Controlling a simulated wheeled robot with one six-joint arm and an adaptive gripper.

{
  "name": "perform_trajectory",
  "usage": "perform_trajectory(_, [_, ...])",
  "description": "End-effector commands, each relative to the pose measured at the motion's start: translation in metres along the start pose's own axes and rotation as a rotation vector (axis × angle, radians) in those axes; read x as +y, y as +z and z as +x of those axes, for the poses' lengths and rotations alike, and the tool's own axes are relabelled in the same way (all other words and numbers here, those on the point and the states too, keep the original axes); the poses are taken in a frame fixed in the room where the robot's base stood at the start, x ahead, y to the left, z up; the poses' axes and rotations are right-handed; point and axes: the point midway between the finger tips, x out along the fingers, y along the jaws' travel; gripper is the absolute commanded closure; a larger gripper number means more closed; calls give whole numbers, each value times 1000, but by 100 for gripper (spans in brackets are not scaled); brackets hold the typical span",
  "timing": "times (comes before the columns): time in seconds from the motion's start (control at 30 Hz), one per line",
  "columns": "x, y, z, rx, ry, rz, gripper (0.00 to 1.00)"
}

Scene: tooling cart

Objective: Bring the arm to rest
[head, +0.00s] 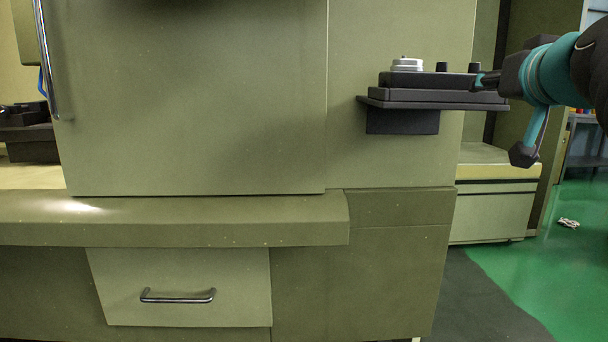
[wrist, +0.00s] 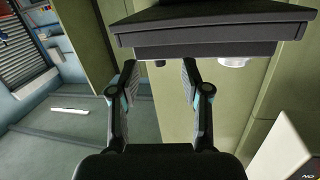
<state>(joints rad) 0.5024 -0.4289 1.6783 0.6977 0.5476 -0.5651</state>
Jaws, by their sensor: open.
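My arm comes in from the right edge of the head view, with teal and black links. My gripper (head: 481,82) is at the right end of a black control panel (head: 425,97) and overlaps it in the picture; I cannot tell if they touch. In the wrist view my gripper (wrist: 158,72) is open, with its two dark fingers apart and nothing between them. The black panel (wrist: 210,28) spans the top of that view, just beyond the fingertips.
The panel carries a silver-white knob (head: 407,64) and small black knobs (head: 442,67). A large olive machine (head: 200,100) fills the left and middle, with a handled drawer (head: 180,275) low down. Green floor (head: 565,270) is open at right, with a small white item (head: 568,223).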

Motion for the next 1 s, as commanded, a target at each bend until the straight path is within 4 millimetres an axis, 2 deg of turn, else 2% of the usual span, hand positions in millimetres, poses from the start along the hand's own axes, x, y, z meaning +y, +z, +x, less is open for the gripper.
perform_trajectory(0.03, [4,28,6,-67,7,28,53])
perform_trajectory(0.1, [8,69,8,-168,20,67,53])
perform_trajectory(0.27, [1,168,-3,-413,39,122,53])
perform_trajectory(0.3, [-3,193,-10,-474,45,127,53])
perform_trajectory(0.37, [-9,230,-22,-566,52,128,53])
perform_trajectory(0.5, [-24,311,-60,-768,63,94,53])
perform_trajectory(0.63, [-35,375,-103,-922,56,3,53])
perform_trajectory(0.7, [-41,400,-124,-976,32,-68,53])
perform_trajectory(0.8, [-51,416,-140,-997,-15,-135,53])
perform_trajectory(1.0, [-69,410,-148,-976,-83,-177,53])
